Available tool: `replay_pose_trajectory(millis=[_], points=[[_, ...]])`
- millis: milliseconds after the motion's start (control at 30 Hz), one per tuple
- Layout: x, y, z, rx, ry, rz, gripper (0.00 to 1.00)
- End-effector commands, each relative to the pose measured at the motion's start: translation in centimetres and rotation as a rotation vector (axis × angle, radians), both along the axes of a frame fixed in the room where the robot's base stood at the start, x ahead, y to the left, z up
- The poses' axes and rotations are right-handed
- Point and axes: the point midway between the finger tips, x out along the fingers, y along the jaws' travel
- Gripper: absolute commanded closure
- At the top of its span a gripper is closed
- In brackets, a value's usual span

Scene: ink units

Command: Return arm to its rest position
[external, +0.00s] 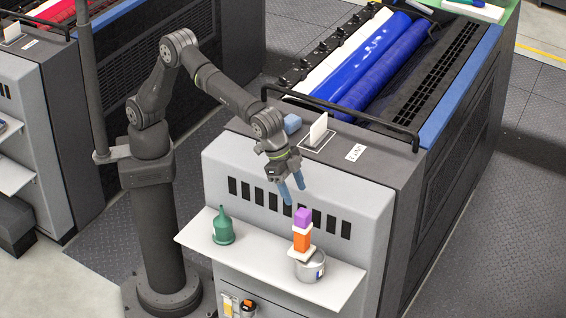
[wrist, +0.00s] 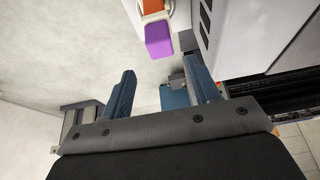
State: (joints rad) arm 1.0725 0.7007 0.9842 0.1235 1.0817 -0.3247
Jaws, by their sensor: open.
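My gripper (external: 292,190) is open and empty, with its blue fingers pointing down in front of the machine's vented face. In the wrist view my gripper (wrist: 160,95) shows its two blue fingers wide apart, with nothing between them. Below and to the right of the fingertips in the external view is a stack with a purple block (external: 303,217) on top and an orange block (external: 301,240) under it. The stack stands at a metal pot (external: 310,266) on the white shelf. The purple block (wrist: 159,40) also shows in the wrist view, apart from the fingers.
The white shelf (external: 260,263) juts from the grey ink unit (external: 222,165). A green funnel (external: 223,228) stands on its left part. A light blue block (external: 292,123) and an upright white card (external: 318,130) are on the unit's top. A black rail (external: 345,108) runs behind them.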

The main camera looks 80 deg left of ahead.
Motion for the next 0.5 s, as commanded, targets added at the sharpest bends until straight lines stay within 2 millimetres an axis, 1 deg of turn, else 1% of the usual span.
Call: replay_pose_trajectory(millis=[33,167,200,233,500], points=[[-0.3,0.3,1.1,-0.003,-0.001,0.0,0.44],[-1.0,1.0,3.5,-0.003,-0.002,0.0,0.44],[-0.7,0.8,2.4,0.004,0.003,0.0,0.44],[-0.5,0.6,1.6,0.005,0.002,0.001,0.44],[1.0,-0.9,-3.4,0.003,0.001,0.0,0.44]])
